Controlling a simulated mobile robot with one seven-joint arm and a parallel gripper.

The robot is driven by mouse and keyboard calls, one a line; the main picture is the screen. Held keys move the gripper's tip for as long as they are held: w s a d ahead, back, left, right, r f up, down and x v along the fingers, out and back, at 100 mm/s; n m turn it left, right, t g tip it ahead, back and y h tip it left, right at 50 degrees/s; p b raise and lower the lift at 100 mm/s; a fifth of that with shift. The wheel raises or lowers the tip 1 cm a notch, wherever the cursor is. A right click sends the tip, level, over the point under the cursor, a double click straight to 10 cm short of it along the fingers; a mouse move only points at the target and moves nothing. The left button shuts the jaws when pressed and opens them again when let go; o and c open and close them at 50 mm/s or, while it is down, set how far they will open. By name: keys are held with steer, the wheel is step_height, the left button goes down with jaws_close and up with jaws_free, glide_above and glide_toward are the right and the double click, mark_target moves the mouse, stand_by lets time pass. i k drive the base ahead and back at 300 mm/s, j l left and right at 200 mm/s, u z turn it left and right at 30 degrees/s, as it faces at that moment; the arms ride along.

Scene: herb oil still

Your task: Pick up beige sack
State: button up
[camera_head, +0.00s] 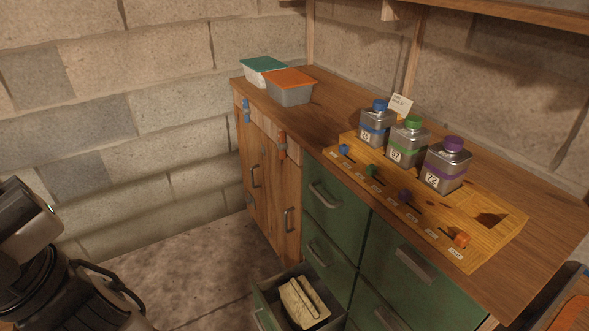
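The beige sack (302,302) lies in an open bottom drawer (262,301) of the green drawer unit, low in the head view. A strap or fold runs across its top. The drawer's near end is cut off by the picture's lower edge. Part of my arm (40,262) shows at the lower left, apart from the drawer. My gripper's fingertips are not in view.
The wooden counter (330,112) carries a green-lidded box (263,70), an orange-lidded box (288,87) and a yellow wooden rack (470,222) with three metal bottles. Closed green drawers (335,210) stand above the open one. The floor (190,275) left of it is clear.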

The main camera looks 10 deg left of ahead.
mark_target(304, 310)
steer(key=k+j+u, duration=0.1)
steer(key=k, duration=0.3)
steer(key=k+j+u, duration=0.1)
steer(key=k+j, duration=0.15)
steer(key=k, duration=0.2)
